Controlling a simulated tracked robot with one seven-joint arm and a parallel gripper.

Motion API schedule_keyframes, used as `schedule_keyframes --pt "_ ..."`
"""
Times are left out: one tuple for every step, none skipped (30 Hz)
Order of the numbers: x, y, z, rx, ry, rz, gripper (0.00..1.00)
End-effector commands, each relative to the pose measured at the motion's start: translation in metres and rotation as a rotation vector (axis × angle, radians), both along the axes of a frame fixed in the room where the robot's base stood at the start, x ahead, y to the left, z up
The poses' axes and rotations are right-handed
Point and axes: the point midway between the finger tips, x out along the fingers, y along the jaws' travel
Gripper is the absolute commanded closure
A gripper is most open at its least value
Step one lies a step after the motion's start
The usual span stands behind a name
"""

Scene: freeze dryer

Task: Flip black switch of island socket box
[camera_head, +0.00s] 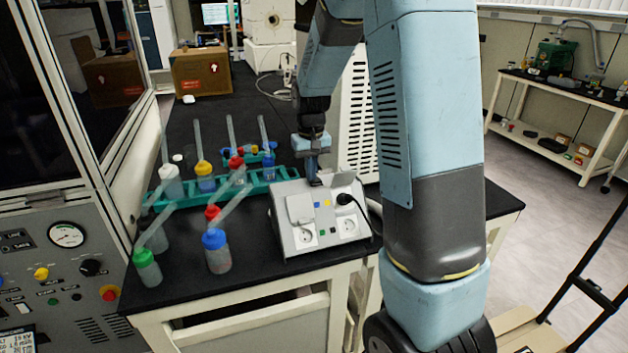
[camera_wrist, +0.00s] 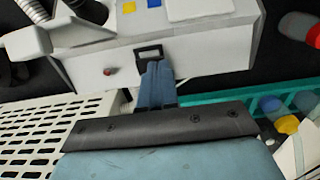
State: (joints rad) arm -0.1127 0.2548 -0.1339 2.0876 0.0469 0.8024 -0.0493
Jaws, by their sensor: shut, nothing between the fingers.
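The white island socket box (camera_head: 281,219) sits on the black bench top, with sockets, a black plug (camera_head: 345,199) and small coloured squares on its sloped top. It also fills the upper part of the wrist view (camera_wrist: 220,50). There, the black-framed switch (camera_wrist: 149,50) is on the box's near face, with a small red button (camera_wrist: 107,71) to its left. My gripper (camera_head: 314,181) is at the box's back edge and shut, with nothing held. In the wrist view its blue fingertips (camera_wrist: 155,68) are right at the switch and cover its lower part. I cannot tell whether they touch it.
Several bottles with coloured caps, including a blue-capped one (camera_head: 216,250), and a green rack (camera_head: 265,182) stand left of the box. A white perforated panel (camera_head: 355,125) rises close behind it. A cardboard box (camera_head: 201,72) sits at the far end of the bench.

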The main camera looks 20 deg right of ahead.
Motion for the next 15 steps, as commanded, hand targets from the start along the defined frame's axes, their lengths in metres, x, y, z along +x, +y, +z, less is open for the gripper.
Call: schedule_keyframes --pt "-0.0001 0.0000 -0.0007 0.000 0.000 0.000 1.00" --pt "-0.0001 0.0000 -0.0011 0.000 0.000 0.000 1.00" --pt "-0.0001 0.0000 -0.0015 0.000 0.000 0.000 1.00" --pt "-0.0001 0.0000 -0.0019 0.000 0.000 0.000 1.00" --pt "-0.0001 0.0000 -0.0023 0.000 0.000 0.000 1.00" --pt "-0.0001 0.0000 -0.0027 0.000 0.000 0.000 1.00" --pt "-0.0001 0.0000 -0.0031 0.000 0.000 0.000 1.00" --pt "-0.0001 0.0000 -0.0035 0.000 0.000 0.000 1.00" --pt "-0.0001 0.0000 -0.0039 0.000 0.000 0.000 1.00" --pt "0.0000 0.0001 -0.0037 0.000 0.000 0.000 1.00" --pt "0.0000 0.0001 -0.0035 0.000 0.000 0.000 1.00" --pt "0.0000 0.0001 -0.0027 0.000 0.000 0.000 1.00" --pt "0.0001 0.0001 -0.0017 0.000 0.000 0.000 1.00" --pt "0.0002 0.0001 -0.0003 0.000 -0.001 0.000 1.00" --pt "0.0004 0.0001 0.0020 0.000 -0.002 0.000 1.00"
